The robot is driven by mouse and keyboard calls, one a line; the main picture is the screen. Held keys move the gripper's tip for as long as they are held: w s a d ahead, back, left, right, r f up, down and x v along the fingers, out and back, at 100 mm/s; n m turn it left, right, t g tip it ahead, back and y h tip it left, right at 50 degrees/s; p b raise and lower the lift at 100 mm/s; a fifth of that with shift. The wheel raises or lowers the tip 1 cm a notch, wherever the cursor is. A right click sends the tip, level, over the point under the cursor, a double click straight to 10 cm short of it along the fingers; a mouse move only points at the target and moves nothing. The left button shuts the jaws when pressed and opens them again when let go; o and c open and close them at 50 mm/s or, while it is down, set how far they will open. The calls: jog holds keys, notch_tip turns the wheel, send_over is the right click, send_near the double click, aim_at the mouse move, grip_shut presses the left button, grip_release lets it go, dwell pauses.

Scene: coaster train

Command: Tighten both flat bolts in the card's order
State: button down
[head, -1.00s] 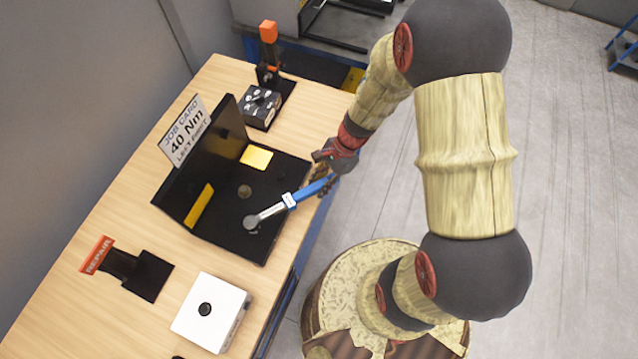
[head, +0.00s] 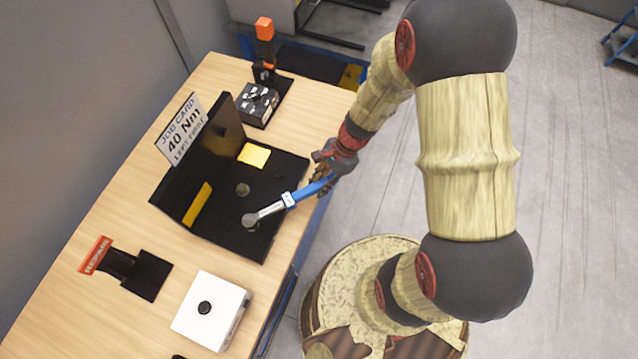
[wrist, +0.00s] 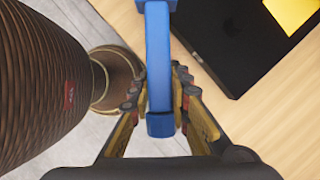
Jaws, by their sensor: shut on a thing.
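My gripper (head: 333,165) is shut on the blue handle of a torque wrench (head: 293,199), beyond the front edge of the black fixture. The blue handle also shows between the fingers in the wrist view (wrist: 159,70). The wrench head lies over the near-left part of the black fixture (head: 222,230), where a bolt under it is hidden. A round grey flat bolt (head: 242,189) shows on the fixture, right of and behind the wrench head. The job card (head: 182,130) behind the fixture reads "40 Nm, LEFT FIRST".
Yellow blocks (head: 254,155) sit on the fixture. A white box with a black knob (head: 212,310) and a red REPAIR sign (head: 96,254) stand to the left on the wooden table. A dark device (head: 257,105) and an orange-topped post (head: 264,30) stand at the far end.

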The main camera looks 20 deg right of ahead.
jog(key=shift+s+d+m+t, duration=0.15)
jog(key=shift+s+m+t, duration=0.45)
jog(key=shift+s, duration=1)
dwell(1.1)
jog(key=shift+w+g, duration=0.1)
jog(key=shift+g, duration=0.2)
jog(key=shift+w, duration=0.45)
jog(key=shift+r, duration=0.15)
jog(key=shift+r+p, duration=1.95)
jog(key=shift+r, duration=0.35)
dwell(1.6)
